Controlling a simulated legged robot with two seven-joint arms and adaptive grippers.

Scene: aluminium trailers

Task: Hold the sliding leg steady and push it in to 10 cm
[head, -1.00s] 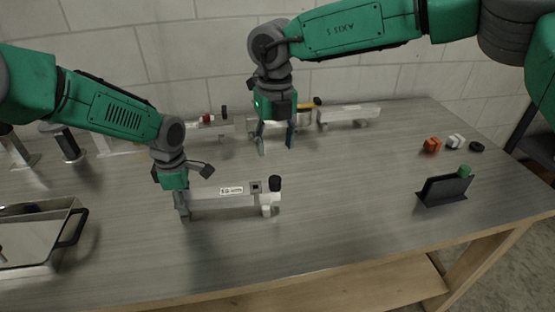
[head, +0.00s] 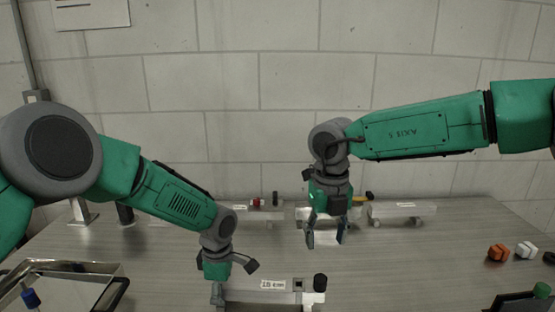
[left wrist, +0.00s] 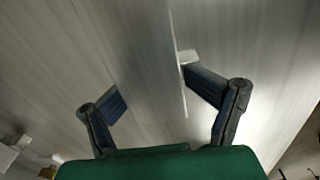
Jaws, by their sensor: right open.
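The leg assembly (head: 258,296) is a grey metal bar near the bottom edge of the head view. It has a white label (head: 272,284) that seems to read 15 cm and a black knob (head: 320,282) at its right end. My left gripper (head: 219,291) is at its left end. In the left wrist view my left gripper (left wrist: 152,80) has its fingers wide apart, with a thin metal edge (left wrist: 184,82) near the right finger. My right gripper (head: 325,238) is open, pointing down above the table, behind and right of the leg. The leg's lower part is cut off.
More metal bars (head: 398,209) lie at the back near the block wall. A metal tray (head: 60,268) is at the left. Orange (head: 498,252) and white (head: 527,250) pieces and a dark stand (head: 520,302) are at the right. The table's right middle is clear.

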